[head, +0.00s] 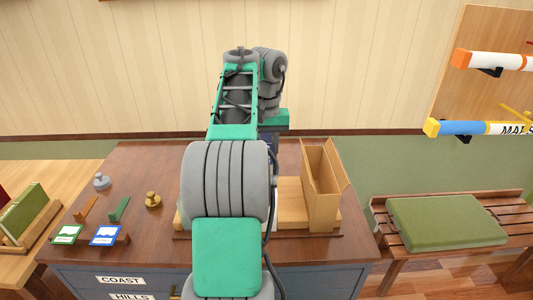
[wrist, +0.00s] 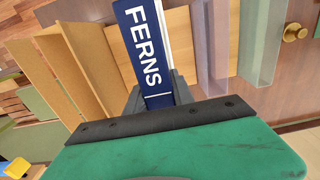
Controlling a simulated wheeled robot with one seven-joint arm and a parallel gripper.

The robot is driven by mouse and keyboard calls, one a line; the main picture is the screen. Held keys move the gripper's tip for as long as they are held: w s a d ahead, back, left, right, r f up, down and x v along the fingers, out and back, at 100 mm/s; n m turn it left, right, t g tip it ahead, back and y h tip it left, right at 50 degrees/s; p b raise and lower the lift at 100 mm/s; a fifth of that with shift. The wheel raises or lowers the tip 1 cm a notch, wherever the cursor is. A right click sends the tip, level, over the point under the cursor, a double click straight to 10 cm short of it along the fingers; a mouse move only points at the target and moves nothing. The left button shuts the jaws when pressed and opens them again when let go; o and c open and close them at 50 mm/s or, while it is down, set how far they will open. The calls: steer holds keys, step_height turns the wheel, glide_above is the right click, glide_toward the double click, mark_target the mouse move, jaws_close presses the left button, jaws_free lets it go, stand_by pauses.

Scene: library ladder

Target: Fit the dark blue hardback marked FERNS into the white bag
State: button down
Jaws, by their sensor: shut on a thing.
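The dark blue hardback marked FERNS (wrist: 140,50) is in my gripper (wrist: 157,92) in the wrist view. The dark fingers are shut on both sides of its lower end, and its pale page edge shows on the right. Pale, partly see-through upright panels (wrist: 211,42) stand just right of the book and look like the white bag; I cannot make out its mouth. In the head view my arm hides the book, the gripper and most of that area. The book seems apart from the panels.
A brass knobbed weight (head: 153,200), a grey one (head: 102,182) and two small cards are at the left. A bench with a green cushion (head: 445,222) is right.

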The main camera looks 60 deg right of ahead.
mark_target(267, 139)
steer(key=shift+f+b, duration=1.7)
steer(key=c, duration=1.3)
jaws_free()
steer(key=shift+o, duration=0.7)
steer(key=shift+r, duration=0.1)
steer(key=shift+o, duration=0.7)
step_height(267, 139, up, 8)
steer(key=p, duration=0.7)
